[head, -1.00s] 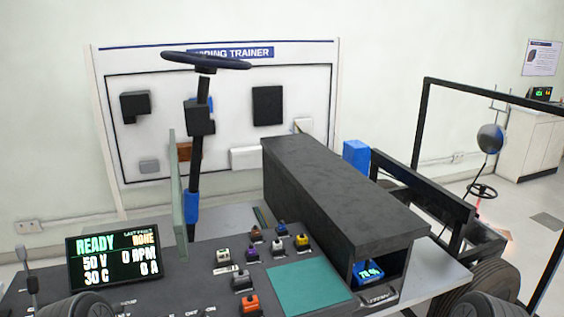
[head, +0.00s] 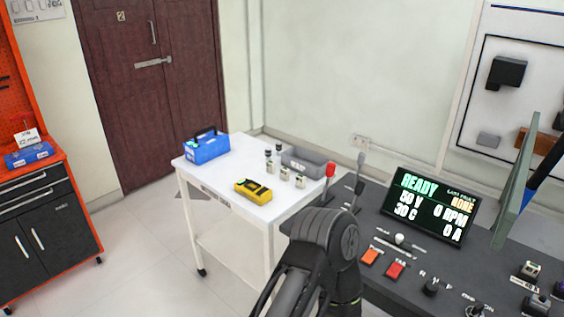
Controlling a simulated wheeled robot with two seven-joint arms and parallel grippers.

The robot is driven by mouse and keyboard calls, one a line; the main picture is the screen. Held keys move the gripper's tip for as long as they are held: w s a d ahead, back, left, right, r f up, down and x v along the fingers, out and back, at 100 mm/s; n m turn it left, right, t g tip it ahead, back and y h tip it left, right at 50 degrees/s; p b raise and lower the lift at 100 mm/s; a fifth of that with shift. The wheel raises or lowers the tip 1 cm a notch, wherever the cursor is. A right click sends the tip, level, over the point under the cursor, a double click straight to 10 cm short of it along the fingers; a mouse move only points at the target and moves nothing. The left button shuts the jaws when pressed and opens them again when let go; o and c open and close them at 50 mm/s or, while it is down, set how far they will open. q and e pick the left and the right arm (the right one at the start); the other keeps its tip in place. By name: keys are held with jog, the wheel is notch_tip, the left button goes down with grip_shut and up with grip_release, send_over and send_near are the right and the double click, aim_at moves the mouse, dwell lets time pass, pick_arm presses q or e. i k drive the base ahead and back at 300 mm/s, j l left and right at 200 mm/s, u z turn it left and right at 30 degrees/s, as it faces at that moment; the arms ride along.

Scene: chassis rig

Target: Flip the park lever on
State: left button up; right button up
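Two levers stand at the back left of the dark console (head: 452,272): a red-topped lever (head: 330,171) and a grey-topped lever (head: 360,161). Both look nearly upright with a slight lean; I cannot read which one is marked park. Their lower parts are close to or behind my dark arm link (head: 335,240), which rises from the bottom in front of the console's left end. No gripper fingertips can be made out, and nothing is seen touching either lever. The console screen (head: 430,205) reads READY, 50 V, 30 C, 0 RPM, 0 A.
An orange switch (head: 370,257), a red switch (head: 396,270) and several knobs sit on the console front. A white table (head: 215,203) to the left holds a blue toolbox (head: 206,147), a yellow meter (head: 253,191) and a grey bin (head: 305,161). A clear panel (head: 518,185) stands at right.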

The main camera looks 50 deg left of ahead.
aim_at(330, 172)
jog(key=k+j+u, duration=0.15)
jog(key=u, duration=1.05)
jog(key=j+z, duration=0.2)
jog(key=z, duration=0.15)
jog(key=i+j+z, duration=0.1)
jog(key=z, duration=0.25)
jog(key=j+z, duration=0.45)
jog(key=j, duration=0.45)
jog(key=k+j+z, duration=0.1)
jog(key=j, duration=0.45)
jog(key=j+z, duration=0.1)
jog(key=j, duration=0.45)
jog(key=k+j+z, duration=0.15)
jog(key=j, duration=0.4)
